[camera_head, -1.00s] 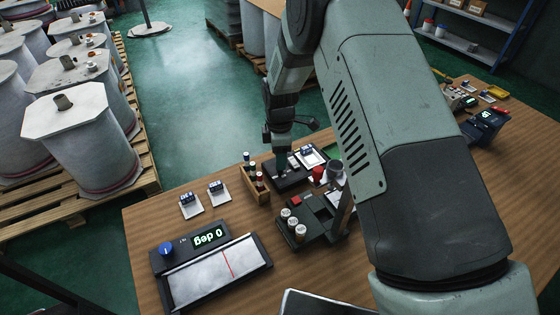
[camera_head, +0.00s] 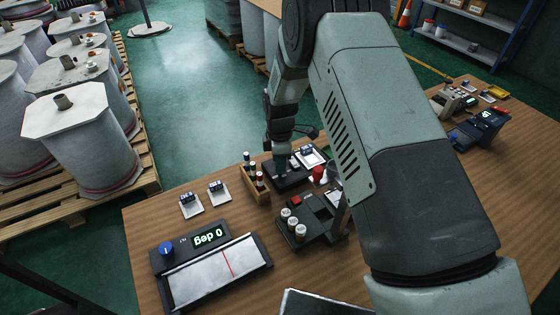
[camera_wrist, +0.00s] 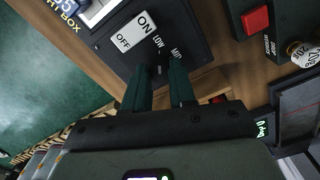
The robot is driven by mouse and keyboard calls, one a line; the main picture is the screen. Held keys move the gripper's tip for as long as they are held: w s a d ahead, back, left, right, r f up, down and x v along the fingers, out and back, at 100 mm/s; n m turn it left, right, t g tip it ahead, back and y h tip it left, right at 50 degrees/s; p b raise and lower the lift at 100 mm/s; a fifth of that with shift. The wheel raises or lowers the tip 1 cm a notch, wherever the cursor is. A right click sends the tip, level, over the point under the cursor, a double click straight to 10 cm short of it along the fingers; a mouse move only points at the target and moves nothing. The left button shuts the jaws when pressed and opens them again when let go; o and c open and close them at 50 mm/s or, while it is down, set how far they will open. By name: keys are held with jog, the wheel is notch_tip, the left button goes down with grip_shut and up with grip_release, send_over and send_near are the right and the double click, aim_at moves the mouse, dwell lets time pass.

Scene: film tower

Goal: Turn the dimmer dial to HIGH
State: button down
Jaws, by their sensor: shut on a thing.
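The light box control panel (camera_wrist: 180,22) is a dark plate with a white ON/OFF switch (camera_wrist: 133,33) and printed LOW and MID labels; in the head view the dark box (camera_head: 297,181) stands at the far edge of the table. My gripper (camera_wrist: 160,76) points down at this panel, its two dark fingers shut around the dimmer dial beside the labels. The dial is dark and mostly hidden between the fingers, so its pointer cannot be read. No HIGH label shows. In the head view my gripper (camera_head: 282,170) is over the box.
A wooden rack with small bottles (camera_head: 254,184) stands close left of the box. An angle gauge reading 0 deg (camera_head: 208,237) lies at front left.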

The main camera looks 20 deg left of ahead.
jog(key=m, duration=0.3)
jog(key=shift+m, duration=0.4)
jog(key=m, duration=0.3)
jog(key=shift+m, duration=0.4)
jog(key=m, duration=1.1)
jog(key=shift+m, duration=2.6)
